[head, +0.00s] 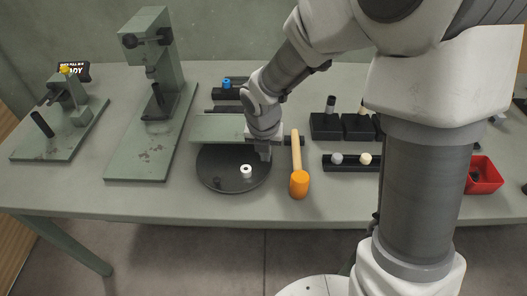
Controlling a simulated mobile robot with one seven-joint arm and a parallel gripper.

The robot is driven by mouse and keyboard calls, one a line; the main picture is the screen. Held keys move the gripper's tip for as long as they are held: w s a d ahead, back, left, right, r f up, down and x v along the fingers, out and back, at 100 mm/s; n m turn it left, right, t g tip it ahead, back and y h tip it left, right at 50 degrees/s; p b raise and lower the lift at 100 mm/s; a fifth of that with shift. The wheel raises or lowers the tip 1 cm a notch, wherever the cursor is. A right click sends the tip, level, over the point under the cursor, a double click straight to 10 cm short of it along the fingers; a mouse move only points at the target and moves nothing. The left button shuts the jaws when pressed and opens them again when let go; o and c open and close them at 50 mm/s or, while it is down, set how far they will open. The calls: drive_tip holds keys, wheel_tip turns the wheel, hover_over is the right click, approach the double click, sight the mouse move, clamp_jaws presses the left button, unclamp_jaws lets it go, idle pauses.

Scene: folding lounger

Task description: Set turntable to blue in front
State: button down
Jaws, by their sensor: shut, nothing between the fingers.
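The turntable (215,170) is a dark round disc on the table, left of centre. A small white ring-like piece (246,171) stands on its front right part, and a small dark spot shows near its front edge. No blue shows on the visible part of the disc. A grey-green plate (215,127) covers or borders its back edge. My gripper (265,154) points down at the disc's right rim, shut and empty. I cannot tell whether it touches the rim. A small blue piece (227,84) sits in a black holder behind the plate.
A mallet (299,183) with an orange head lies just right of the turntable. Right of it are a black rack (345,168) with two knobs, black blocks and a red bin (485,175). Two green presses (150,100) stand left. The table front is clear.

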drive_tip(key=shift+w+f, duration=0.1)
drive_tip(key=shift+w, duration=0.4)
drive_tip(key=shift+d, duration=0.1)
drive_tip(key=shift+w+r+n+p, duration=0.3)
drive_tip(key=shift+n+p, duration=0.1)
drive_tip(key=shift+p, duration=0.55)
drive_tip(key=shift+w+f+n+p, duration=0.25)
drive_tip(key=shift+w+n+p, duration=0.05)
drive_tip(key=shift+n+p, duration=0.15)
drive_tip(key=shift+s, duration=0.15)
